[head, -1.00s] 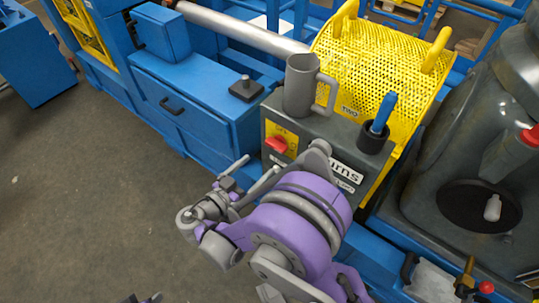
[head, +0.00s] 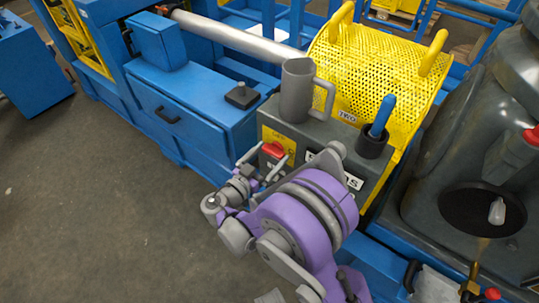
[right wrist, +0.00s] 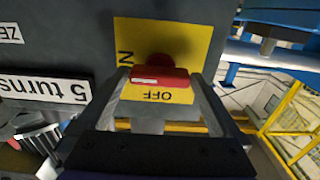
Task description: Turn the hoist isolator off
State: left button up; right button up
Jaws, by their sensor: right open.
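The isolator is a red rotary knob (head: 272,149) on a yellow plate (head: 267,134), on the dark grey control box's front. In the right wrist view the knob (right wrist: 160,77) lies with its bar across the picture. A white mark is on its left half, towards a partly hidden label ending in "N"; "OFF" reads upside down below it. My right gripper (head: 263,162) is open at the knob. In the right wrist view its fingers (right wrist: 162,80) stand on either side of the bar; I cannot tell whether they touch. My left gripper is not in view.
A yellow perforated guard (head: 375,68) is behind. A blue cabinet (head: 185,105) is left; a dark grey machine (head: 460,150) is right. The floor at left is clear.

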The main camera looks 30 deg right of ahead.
jog(key=shift+c, duration=0.3)
jog(key=c, duration=1)
jog(key=shift+n, duration=0.3)
jog(key=n, duration=0.4)
jog(key=n+b, duration=0.1)
jog(key=n, duration=0.4)
jog(key=shift+w+f, duration=0.1)
jog(key=n, duration=0.4)
jog(key=shift+n+b, duration=0.35)
jog(key=shift+n, duration=1.85)
